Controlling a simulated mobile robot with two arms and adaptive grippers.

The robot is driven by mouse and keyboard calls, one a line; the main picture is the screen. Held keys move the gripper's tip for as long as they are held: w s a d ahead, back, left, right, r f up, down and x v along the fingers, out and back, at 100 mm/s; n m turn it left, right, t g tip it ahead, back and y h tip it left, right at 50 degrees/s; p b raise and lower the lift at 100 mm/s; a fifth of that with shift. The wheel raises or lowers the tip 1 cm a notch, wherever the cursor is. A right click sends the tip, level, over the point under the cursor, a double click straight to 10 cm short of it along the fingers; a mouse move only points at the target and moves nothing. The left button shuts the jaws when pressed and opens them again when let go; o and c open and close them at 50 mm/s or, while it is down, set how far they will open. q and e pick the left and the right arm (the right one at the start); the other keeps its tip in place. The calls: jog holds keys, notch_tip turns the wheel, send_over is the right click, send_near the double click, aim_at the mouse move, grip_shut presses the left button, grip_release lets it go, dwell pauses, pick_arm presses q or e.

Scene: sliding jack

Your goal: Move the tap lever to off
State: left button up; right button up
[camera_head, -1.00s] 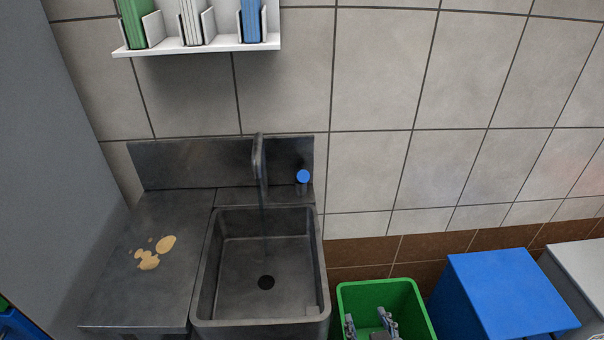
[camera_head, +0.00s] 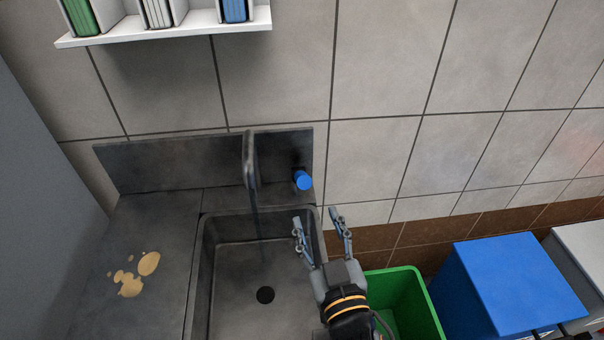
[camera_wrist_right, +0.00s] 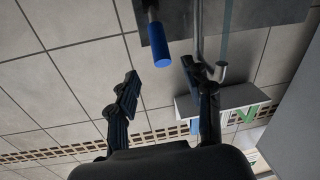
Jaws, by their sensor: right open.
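The blue tap lever (camera_head: 303,181) sticks out from the dark backsplash, right of the grey curved spout (camera_head: 250,160). A faint stream falls from the spout into the sink basin (camera_head: 235,275). My right gripper (camera_head: 316,214) is open and empty over the sink's right edge, below and in front of the lever and apart from it. In the right wrist view the blue lever (camera_wrist_right: 160,54) lies beyond the fingertips, between the open fingers (camera_wrist_right: 162,75). The spout (camera_wrist_right: 220,71) shows behind the right-hand finger there. My left gripper is not in view.
A counter with a tan spill (camera_head: 133,277) lies left of the basin. A green bin (camera_head: 408,305) and a blue box (camera_head: 515,285) stand to the right. A white shelf (camera_head: 165,28) with binders hangs above. The wall right of the lever is bare.

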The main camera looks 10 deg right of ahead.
aim_at(303, 180)
jog(key=w, duration=0.6)
jog(key=w+a+p, duration=0.1)
jog(key=w, duration=0.3)
jog(key=shift+w+a+f, duration=0.1)
jog(key=shift+w+a, duration=0.05)
jog(key=shift+w, duration=0.7)
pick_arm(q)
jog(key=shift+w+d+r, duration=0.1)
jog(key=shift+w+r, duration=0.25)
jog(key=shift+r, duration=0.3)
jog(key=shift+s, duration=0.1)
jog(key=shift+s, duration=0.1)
pick_arm(e)
grip_shut()
